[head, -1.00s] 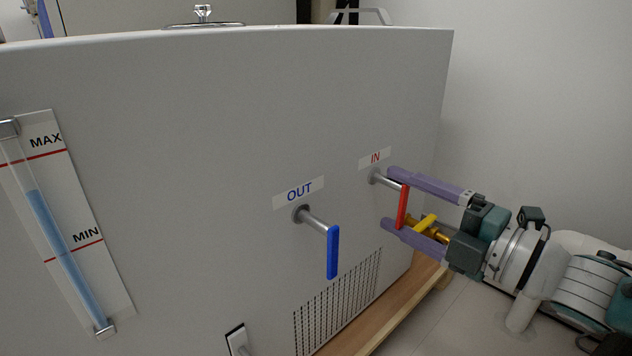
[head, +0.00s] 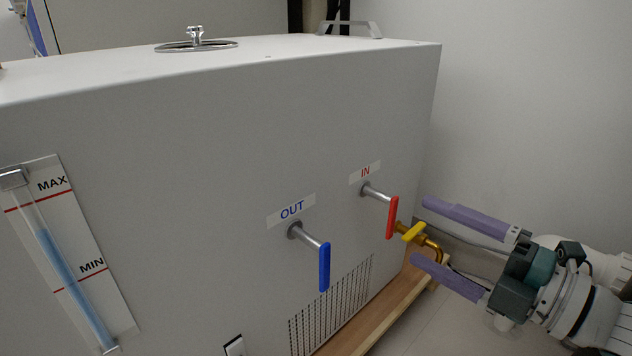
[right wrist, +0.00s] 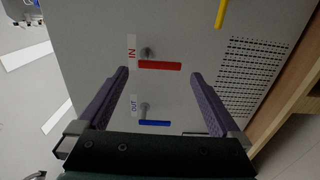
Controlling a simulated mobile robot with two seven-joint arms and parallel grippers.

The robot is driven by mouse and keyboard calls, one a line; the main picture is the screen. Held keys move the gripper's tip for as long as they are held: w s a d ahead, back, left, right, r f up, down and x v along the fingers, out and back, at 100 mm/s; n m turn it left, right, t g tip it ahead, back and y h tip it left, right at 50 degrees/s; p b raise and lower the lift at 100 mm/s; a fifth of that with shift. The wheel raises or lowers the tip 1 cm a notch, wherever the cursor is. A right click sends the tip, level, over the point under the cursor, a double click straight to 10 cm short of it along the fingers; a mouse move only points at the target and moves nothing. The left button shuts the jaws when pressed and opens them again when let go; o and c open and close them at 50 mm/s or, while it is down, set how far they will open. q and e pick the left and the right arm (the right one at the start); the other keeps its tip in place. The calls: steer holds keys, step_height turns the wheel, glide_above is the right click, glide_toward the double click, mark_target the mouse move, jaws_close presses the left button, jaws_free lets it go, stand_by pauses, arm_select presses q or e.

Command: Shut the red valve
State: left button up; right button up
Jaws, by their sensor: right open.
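The red valve handle (head: 392,218) sits on a grey stem under the "IN" label (head: 365,172) on the white tank's front. It hangs downward. It also shows in the right wrist view as a red bar (right wrist: 160,65) ahead of the fingers. My right gripper (head: 418,229) is open and empty, with its purple fingertips to the right of the red handle and apart from it. In the right wrist view my right gripper (right wrist: 157,75) has clear space between its fingers. My left gripper is not in view.
A blue handle (head: 324,267) under "OUT" hangs downward to the left. A yellow handle (head: 413,232) on a brass pipe is close behind the red one. A wooden ledge (head: 385,300) runs below the tank (head: 220,130). A level gauge (head: 70,265) is at the left.

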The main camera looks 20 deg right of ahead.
steer(key=v, duration=0.3)
steer(key=shift+s+p, duration=0.15)
steer(key=shift+p, duration=0.15)
steer(key=a+r+m+g+h+p, duration=0.2)
steer(key=r+m+h+p, duration=0.3)
steer(key=r+p, duration=1.2)
steer(key=a+r+m+g+h+p, duration=0.2)
steer(key=r+m+p, duration=0.5)
steer(key=r+p, duration=1)
steer(key=s+a+r+m+g+p, duration=0.25)
steer(key=s+r+p, duration=0.35)
steer(key=r+p, duration=0.65)
steer(key=s+a+r+m+g+p, duration=0.25)
steer(key=s+r+g+p, duration=0.2)
steer(key=r+p, duration=0.8)
steer(key=s+a+r+m+g+p, duration=0.2)
steer(key=s+r+m+p, duration=0.35)
steer(key=r+p, duration=0.7)
step_height(320, 180, up, 33)
steer(key=n+p, duration=0.2)
steer(key=p, duration=3.1)
steer(key=shift+s+d+p, duration=0.15)
steer(key=shift+s+p, duration=0.15)
steer(key=shift+s, duration=0.15)
